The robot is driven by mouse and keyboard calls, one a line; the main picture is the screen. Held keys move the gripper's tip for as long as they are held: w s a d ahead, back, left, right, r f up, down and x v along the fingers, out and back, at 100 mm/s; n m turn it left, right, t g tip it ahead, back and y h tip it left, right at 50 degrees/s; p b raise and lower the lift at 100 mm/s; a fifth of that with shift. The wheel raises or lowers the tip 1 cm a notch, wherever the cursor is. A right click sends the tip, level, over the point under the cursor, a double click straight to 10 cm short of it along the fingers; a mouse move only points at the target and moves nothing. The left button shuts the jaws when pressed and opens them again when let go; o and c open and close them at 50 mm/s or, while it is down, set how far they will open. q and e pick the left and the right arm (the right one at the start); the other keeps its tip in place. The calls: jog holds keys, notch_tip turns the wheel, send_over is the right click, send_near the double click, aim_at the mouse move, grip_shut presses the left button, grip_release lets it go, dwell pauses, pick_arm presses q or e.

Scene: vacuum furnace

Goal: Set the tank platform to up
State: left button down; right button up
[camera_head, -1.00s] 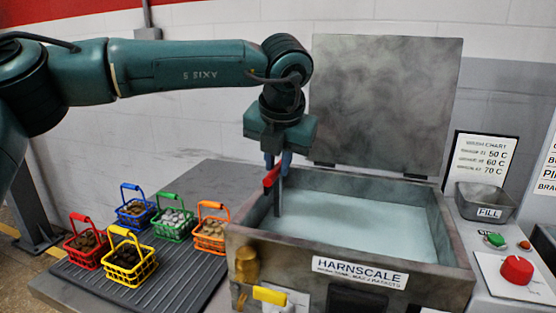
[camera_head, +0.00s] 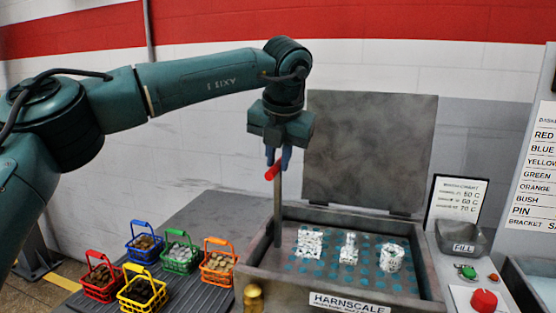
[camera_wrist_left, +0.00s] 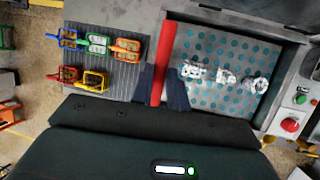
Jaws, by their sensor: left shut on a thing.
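The tank (camera_head: 345,297) labelled HARNSCALE stands open on the bench, its grey lid upright behind it. A perforated platform (camera_head: 328,270) with teal holes shows high in the tank, with three pale speckled parts (camera_head: 348,249) on it. A metal rod (camera_head: 277,212) with a red handle (camera_head: 272,172) stands upright at the tank's left side. My left gripper (camera_head: 279,157) is shut on the red handle above the rim. The left wrist view shows the handle (camera_wrist_left: 163,62) between the fingers and the platform (camera_wrist_left: 213,98) to its right. My right gripper is out of view.
Several coloured baskets (camera_head: 180,252) of small parts stand on a ribbed mat left of the tank. At the right are a metal FILL scoop (camera_head: 464,238), a green button (camera_head: 468,272) and a red knob (camera_head: 484,300). The raised lid (camera_head: 369,150) stands close behind the gripper.

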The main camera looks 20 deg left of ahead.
pick_arm(q)
jog(key=shift+w+r, duration=0.1)
jog(key=shift+r, duration=0.3)
jog(key=c, duration=1.7)
grip_release()
jog(key=o, duration=0.3)
jog(key=shift+f, duration=0.2)
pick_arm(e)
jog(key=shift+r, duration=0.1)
pick_arm(q)
jog(key=shift+o, duration=0.2)
jog(key=v, duration=1.3)
jog(key=shift+b, duration=0.4)
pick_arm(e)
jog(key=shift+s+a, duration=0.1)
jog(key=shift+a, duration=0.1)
pick_arm(q)
jog(key=shift+r, duration=0.1)
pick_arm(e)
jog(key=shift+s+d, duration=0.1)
